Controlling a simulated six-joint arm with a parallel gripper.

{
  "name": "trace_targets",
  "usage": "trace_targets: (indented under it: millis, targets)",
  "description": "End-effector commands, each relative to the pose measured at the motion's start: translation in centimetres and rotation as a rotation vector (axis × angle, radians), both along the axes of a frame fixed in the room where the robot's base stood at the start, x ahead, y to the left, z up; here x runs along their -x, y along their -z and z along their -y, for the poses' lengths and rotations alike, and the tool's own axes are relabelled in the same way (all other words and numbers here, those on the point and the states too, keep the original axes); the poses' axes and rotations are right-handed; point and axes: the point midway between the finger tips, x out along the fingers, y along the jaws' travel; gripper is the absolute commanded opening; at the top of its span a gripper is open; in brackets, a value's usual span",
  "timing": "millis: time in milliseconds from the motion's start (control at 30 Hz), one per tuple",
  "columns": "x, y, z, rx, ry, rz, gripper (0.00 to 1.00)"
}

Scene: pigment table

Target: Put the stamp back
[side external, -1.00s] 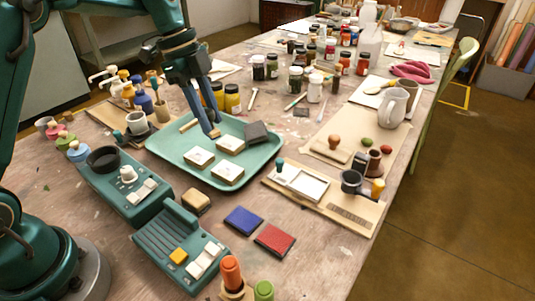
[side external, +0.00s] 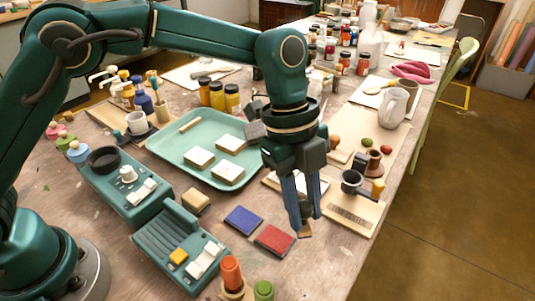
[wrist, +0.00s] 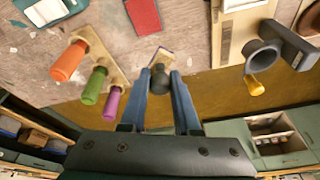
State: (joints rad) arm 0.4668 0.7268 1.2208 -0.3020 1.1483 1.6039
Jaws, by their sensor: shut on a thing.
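My gripper (side external: 304,212) is shut on a stamp with a dark round handle and a pale wooden base. In the wrist view, the dark handle (wrist: 159,82) sits between the two blue fingers, and the base (wrist: 161,57) shows beyond it. In the side view, the stamp's base (side external: 305,231) hangs low, to the right of the red ink pad (side external: 273,240). I cannot tell whether it touches the table. A stand (wrist: 98,62) with orange, green and purple-handled stamps is left of my gripper in the wrist view; the orange handle (side external: 231,272) shows in the side view.
A blue ink pad (side external: 243,220) lies beside the red one. A green tray (side external: 165,150) with several pale blocks is behind. A wooden board (side external: 365,212) with a dark cup (side external: 352,181) is to the right. The table's edge is close to my gripper.

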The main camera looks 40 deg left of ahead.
Motion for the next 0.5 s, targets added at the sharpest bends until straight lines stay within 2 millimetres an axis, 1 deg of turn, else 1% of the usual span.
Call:
trace_targets:
  millis: [33,100,200,367,500]
  targets:
    - [0.4,0.7,1.1,-0.002,0.005,-0.003,0.0]
    - [0.7,1.4,2.3,-0.001,0.004,-0.002,0.0]
    - [0.9,2.2,3.4,0.0,0.001,-0.001,0.0]
    - [1.1,2.9,4.0,0.0,-0.002,-0.001,0.0]
    - [1.2,4.9,3.9,-0.002,-0.004,-0.005,0.0]
